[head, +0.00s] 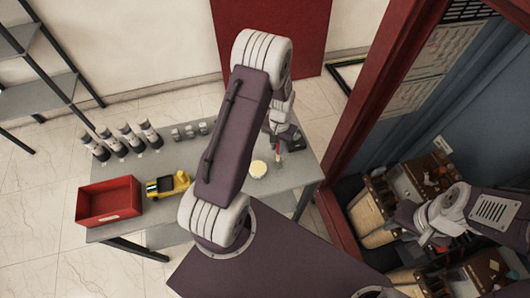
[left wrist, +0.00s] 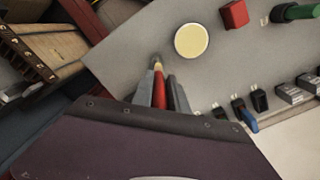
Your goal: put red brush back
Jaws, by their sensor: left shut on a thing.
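The red brush (left wrist: 159,90) is gripped between the fingers of my left gripper (left wrist: 160,96), its pale, dark-ended tip pointing away from the gripper over the grey table. In the head view my left gripper (head: 279,143) is above the right part of the table, and a small red bit of the brush (head: 278,156) shows under it. I cannot tell whether the tip touches the table. A round pale yellow disc (head: 258,169) lies beside it; it also shows in the left wrist view (left wrist: 191,40). My right gripper (head: 428,226) is at the right, in front of the cabinet; its fingers are unclear.
A red-framed cabinet (head: 360,95) with wooden-sided units stands at the right. My left arm hides the table's middle.

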